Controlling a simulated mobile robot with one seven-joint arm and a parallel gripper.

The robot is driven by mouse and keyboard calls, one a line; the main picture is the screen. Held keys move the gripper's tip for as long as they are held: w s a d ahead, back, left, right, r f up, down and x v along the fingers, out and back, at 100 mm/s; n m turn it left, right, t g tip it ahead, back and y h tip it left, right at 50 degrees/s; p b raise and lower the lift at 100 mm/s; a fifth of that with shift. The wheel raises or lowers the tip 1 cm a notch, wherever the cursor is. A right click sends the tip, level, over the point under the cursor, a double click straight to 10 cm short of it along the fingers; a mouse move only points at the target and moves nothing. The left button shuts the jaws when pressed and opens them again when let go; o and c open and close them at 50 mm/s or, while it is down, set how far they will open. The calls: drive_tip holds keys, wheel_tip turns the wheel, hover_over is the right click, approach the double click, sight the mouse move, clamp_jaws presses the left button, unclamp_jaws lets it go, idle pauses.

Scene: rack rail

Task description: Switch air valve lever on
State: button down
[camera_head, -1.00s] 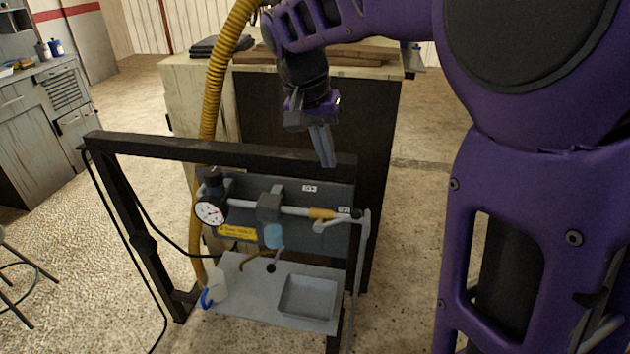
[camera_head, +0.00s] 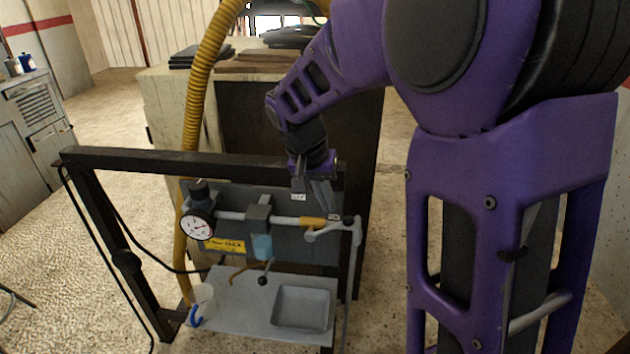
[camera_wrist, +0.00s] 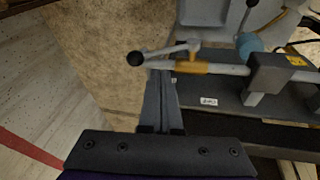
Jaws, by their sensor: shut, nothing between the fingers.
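The air valve has a yellow-orange body (camera_head: 312,222) at the right end of a grey pipe on the panel. It also shows in the wrist view (camera_wrist: 190,67). Its grey lever (camera_wrist: 168,49) lies roughly along the pipe and ends in a black ball knob (camera_wrist: 136,58). In the head view the lever (camera_head: 326,230) points right, with its knob near the hose end. My gripper (camera_head: 328,207) is shut and empty, pointing down just above the valve's right end. In the wrist view the fingertips (camera_wrist: 160,73) appear close to the lever; contact cannot be told.
A round gauge (camera_head: 197,226) and a filter block (camera_head: 259,217) sit left of the valve. A grey tray (camera_head: 301,307) lies below. A yellow hose (camera_head: 199,95) rises at left.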

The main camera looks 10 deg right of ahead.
sight(329, 229)
drive_tip(key=shift+s+d+f, duration=0.25)
drive_tip(key=shift+d+f, duration=0.05)
drive_tip(key=shift+f, duration=0.2)
drive_tip(key=shift+s+d+f, duration=0.2)
drive_tip(key=shift+d+f, duration=0.05)
drive_tip(key=shift+f, duration=0.2)
drive_tip(key=shift+d, duration=0.1)
drive_tip(key=shift+s+d+f+y, duration=0.1)
drive_tip(key=shift+d+f+y, duration=0.05)
drive_tip(key=shift+y, duration=0.15)
